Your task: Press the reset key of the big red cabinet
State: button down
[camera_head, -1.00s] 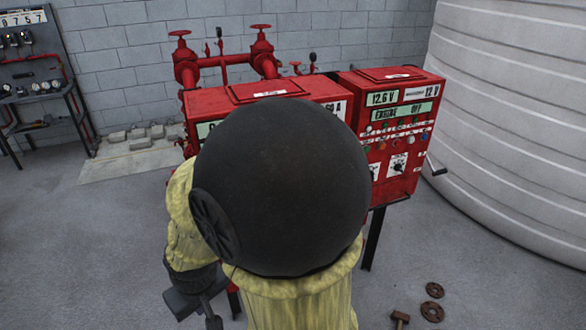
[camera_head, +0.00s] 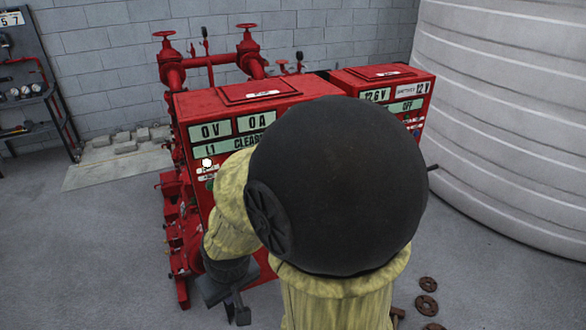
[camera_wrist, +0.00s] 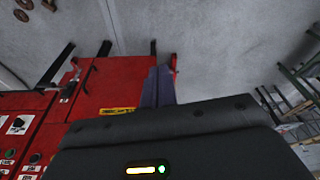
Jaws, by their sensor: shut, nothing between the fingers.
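The big red cabinet (camera_head: 190,105) stands left of centre in the head view. Its upper front has displays reading 0 V, 0 A, L1 and a partly covered word starting "CLEA". A white round spot (camera_head: 207,163) and small labels show below them. My arm hides most of the front, and I cannot make out the reset key. My gripper (camera_head: 241,316) is low in front of the cabinet, pointing down, apart from the visible controls. In the wrist view my gripper (camera_wrist: 158,82) has its fingers together and empty. Red cabinet surfaces (camera_wrist: 110,85) lie beyond and left of it.
A smaller red cabinet (camera_head: 385,73) stands to the right, reading 12.6 V, 12 V and OFF. Red pipes with valve wheels (camera_head: 210,62) stand behind. A large white tank (camera_head: 505,120) fills the right. Rusty rings (camera_head: 428,284) lie on the floor.

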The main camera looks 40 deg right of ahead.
jog(key=w+d+f+n+t+h+p, duration=0.3)
jog(key=w+d+f+n+h, duration=0.1)
jog(key=w+d, duration=0.9)
jog(key=w+d+r+n+t+h+p, duration=0.1)
jog(key=d+r+n+h, duration=0.2)
jog(key=d, duration=0.6)
jog(key=d+r+n+t+h+p, duration=0.1)
jog(key=d+r+n+h+p, duration=0.1)
jog(key=d+n+h, duration=0.3)
jog(key=d+r+h, duration=0.1)
jog(key=d, duration=0.3)
jog(key=shift+w+n+t, duration=0.3)
jog(key=shift+w+n, duration=0.1)
jog(key=shift+w, duration=0.1)
jog(key=w+d, duration=0.2)
jog(key=w, duration=0.6)
jog(key=shift+w, duration=0.2)
